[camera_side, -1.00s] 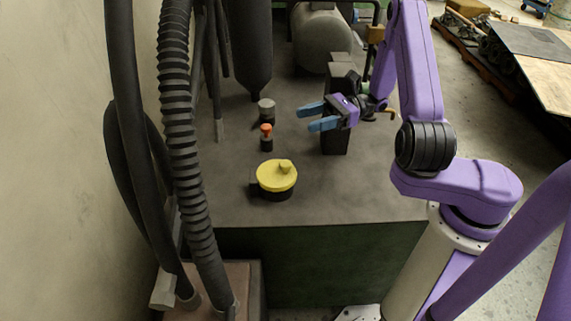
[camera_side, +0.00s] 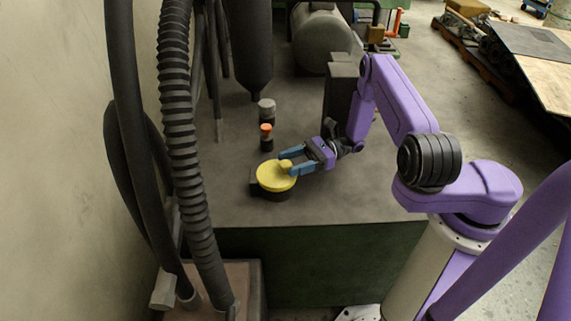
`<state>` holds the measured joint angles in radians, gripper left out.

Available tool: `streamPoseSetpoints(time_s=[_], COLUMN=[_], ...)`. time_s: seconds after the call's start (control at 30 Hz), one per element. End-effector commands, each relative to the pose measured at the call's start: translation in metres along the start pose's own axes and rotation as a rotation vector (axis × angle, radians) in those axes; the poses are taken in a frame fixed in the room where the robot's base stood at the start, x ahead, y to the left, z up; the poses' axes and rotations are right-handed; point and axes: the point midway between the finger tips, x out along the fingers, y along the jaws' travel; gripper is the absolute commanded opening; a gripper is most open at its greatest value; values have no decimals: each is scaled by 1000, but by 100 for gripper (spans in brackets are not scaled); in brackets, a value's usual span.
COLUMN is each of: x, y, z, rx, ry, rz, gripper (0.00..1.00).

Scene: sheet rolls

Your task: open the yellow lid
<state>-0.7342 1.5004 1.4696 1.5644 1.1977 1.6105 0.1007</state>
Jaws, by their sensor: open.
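The yellow lid (camera_side: 272,178) is round with a small raised knob (camera_side: 285,165) on its upper right side. The fingertips are at the lid's right side, one on each side of the knob. Whether they touch the knob or the lid cannot be told.
A small dark cylinder with an orange top (camera_side: 266,130) and a grey-capped one (camera_side: 267,107) stand behind the lid. Thick ribbed hoses (camera_side: 180,130) hang on the left. The table top (camera_side: 360,205) is clear at the front right.

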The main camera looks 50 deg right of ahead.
Motion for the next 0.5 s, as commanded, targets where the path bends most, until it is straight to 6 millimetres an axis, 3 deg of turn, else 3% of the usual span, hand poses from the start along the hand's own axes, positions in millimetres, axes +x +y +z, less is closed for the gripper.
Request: streamPoseSetpoints(time_s=[0.2, 0.5], x=[20, 23], y=[0, 0], z=[0, 0], rx=[-1, -1], ry=[1, 1], rz=[0, -2], gripper=[57, 57])
